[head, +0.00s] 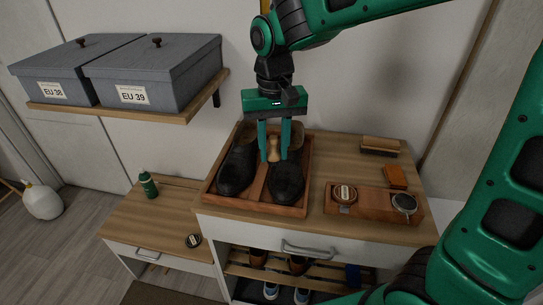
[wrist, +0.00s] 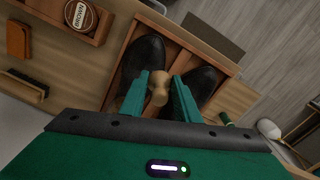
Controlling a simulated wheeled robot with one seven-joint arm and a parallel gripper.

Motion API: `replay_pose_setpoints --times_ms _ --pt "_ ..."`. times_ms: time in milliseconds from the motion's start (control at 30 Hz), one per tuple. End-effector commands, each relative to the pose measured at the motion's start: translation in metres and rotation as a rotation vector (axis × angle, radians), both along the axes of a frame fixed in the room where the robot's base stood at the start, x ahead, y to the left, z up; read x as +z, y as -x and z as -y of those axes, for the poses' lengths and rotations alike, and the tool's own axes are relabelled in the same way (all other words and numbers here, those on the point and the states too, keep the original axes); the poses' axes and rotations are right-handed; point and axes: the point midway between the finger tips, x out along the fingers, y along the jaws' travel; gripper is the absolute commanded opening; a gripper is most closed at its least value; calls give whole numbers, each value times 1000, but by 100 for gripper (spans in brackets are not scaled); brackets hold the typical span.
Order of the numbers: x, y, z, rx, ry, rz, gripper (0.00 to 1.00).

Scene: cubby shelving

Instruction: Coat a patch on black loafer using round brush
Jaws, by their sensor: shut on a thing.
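Two black loafers lie side by side in a wooden tray (head: 256,205), the left loafer (head: 238,170) and the right loafer (head: 287,183). In the wrist view they also show, at the left (wrist: 143,62) and at the right (wrist: 202,80). My gripper (head: 275,155) points down over the tray, near the right loafer's back part. It is shut on the round brush (head: 272,150), whose pale wooden handle shows between the fingers, also in the wrist view (wrist: 159,91). The brush's bristles are hidden, so I cannot tell whether they touch a loafer.
A small wooden tray (head: 373,213) at the right holds a brown-labelled tin (head: 344,193) and a dark round tin (head: 404,203). An orange-brown block (head: 395,177) and a bristle brush (head: 380,146) lie behind. A green bottle (head: 148,184) stands on the lower left cabinet. Grey boxes (head: 155,80) sit on a wall shelf.

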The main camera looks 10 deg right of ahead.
Motion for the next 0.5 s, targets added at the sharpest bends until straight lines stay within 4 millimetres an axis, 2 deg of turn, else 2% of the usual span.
replay_pose_setpoints --times_ms 200,500 --pt "19 0 1 -2 0 1 7" --pt "23 0 2 -3 0 0 7"
